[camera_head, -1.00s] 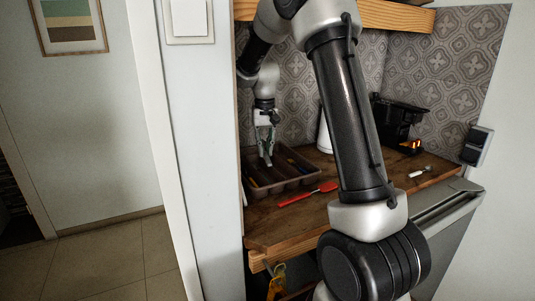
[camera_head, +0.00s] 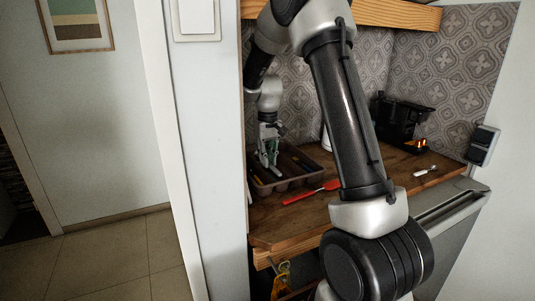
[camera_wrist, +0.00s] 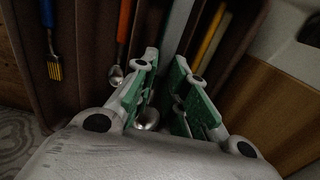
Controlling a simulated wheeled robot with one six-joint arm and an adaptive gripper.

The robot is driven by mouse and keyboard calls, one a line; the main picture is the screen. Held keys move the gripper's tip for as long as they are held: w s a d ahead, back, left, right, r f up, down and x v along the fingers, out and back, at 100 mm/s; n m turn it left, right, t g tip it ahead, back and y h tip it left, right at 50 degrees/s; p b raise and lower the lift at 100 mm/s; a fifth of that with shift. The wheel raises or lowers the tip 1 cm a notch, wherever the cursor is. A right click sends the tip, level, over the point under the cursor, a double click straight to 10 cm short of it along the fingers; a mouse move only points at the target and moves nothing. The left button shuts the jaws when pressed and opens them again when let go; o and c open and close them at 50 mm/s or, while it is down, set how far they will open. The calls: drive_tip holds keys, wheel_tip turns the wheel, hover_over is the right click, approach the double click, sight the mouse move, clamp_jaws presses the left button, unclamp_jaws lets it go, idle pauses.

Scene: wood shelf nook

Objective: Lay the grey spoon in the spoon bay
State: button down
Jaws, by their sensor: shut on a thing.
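My gripper (camera_wrist: 165,105), with green pads, is shut on the grey spoon and is low at the cutlery tray. In the wrist view the spoon's shiny bowl (camera_wrist: 147,120) shows beside the left finger. A pale grey strip, apparently its handle, runs up from between the fingers. The brown tray (camera_head: 296,184) has long bays. An orange-handled spoon (camera_wrist: 124,22) lies in the bay to the left of the fingers. The fingers hide where the grey spoon meets the tray, so I cannot tell whether it touches the floor. My gripper also shows in the head view (camera_head: 270,168).
A blue-handled fork (camera_wrist: 50,45) lies in the left bay and a yellow-handled piece (camera_wrist: 208,38) in a right bay. A red utensil (camera_head: 312,193) lies on the wood counter in front of the tray. A black coffee machine (camera_head: 402,122) and a small white utensil (camera_head: 426,170) are farther right.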

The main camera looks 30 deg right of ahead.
drive_tip(key=c, duration=1.4)
unclamp_jaws()
drive_tip(key=shift+o, duration=0.2)
wheel_tip(320, 180, up, 12)
